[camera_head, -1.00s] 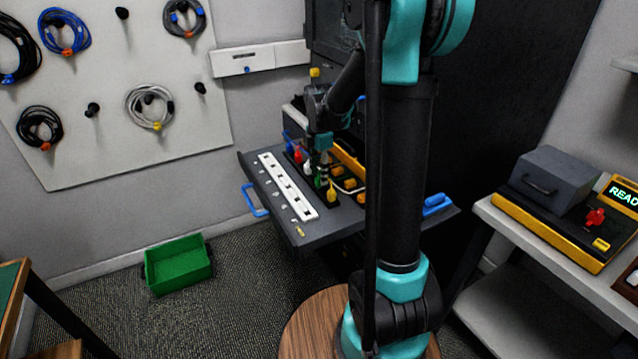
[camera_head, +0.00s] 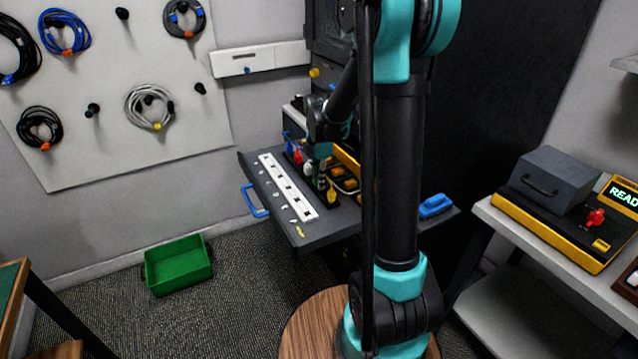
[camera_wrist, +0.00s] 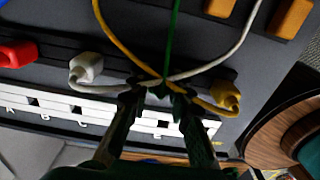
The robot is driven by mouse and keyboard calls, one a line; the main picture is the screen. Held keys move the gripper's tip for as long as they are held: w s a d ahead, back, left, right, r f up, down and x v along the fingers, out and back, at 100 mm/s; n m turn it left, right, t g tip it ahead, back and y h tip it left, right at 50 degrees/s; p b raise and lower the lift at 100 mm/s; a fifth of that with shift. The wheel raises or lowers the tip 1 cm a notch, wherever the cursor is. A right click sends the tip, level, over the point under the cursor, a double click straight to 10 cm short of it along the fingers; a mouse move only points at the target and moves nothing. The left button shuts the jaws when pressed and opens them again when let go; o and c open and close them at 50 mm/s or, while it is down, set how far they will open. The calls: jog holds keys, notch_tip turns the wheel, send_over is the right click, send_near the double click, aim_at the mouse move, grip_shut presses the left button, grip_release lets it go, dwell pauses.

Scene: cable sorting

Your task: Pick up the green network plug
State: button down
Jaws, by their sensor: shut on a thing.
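The green network plug (camera_wrist: 160,90) stands between my fingertips in the wrist view, its green cable rising behind it. It is small and partly hidden by the fingers. My gripper (camera_wrist: 155,98) is shut on it, low over the row of plugs. In the head view my gripper (camera_head: 321,166) is at the plug row on the pulled-out shelf (camera_head: 285,232). The green plug is hard to make out there.
A white plug (camera_wrist: 87,67) and a red plug (camera_wrist: 15,54) stand left of the green one, a yellow plug (camera_wrist: 228,97) right. White and yellow cables cross close behind my fingers. A white slotted strip (camera_head: 289,188) lies beside the row. A green bin (camera_head: 178,268) stands on the floor.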

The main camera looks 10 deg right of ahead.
jog(key=shift+r, duration=0.1)
notch_tip(320, 180, up, 23)
jog(key=shift+r, duration=0.2)
dwell(1.0)
jog(key=shift+w+f, duration=0.1)
